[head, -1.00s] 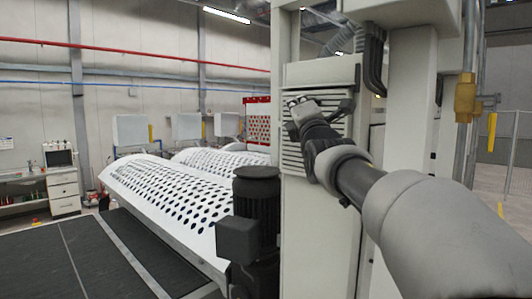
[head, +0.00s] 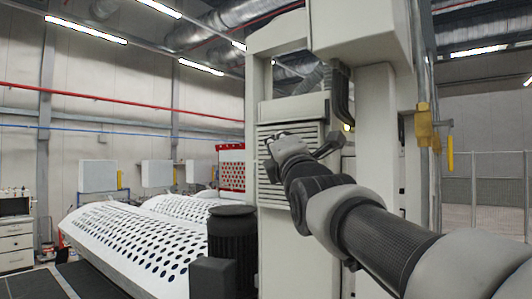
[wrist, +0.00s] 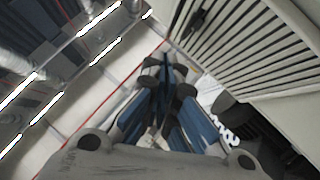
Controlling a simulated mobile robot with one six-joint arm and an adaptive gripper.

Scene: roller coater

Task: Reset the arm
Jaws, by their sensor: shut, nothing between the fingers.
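My arm reaches from the lower right of the head view toward the louvred panel (head: 290,185) of the pale machine cabinet. My gripper is at the arm's far end in front of that panel, small and partly hidden by the wrist in the head view. In the wrist view my gripper (wrist: 163,68) shows its blue-and-grey fingers brought together, with nothing between them. The slatted panel (wrist: 245,45) fills the upper right of the wrist view. I cannot tell the exact gap between the fingers and the panel.
A black motor (head: 232,238) stands left of the cabinet. White perforated covers (head: 150,240) lie over the machine to the left. A brass valve (head: 424,128) is on a pipe at the right. A drawer cabinet (head: 15,240) stands far left.

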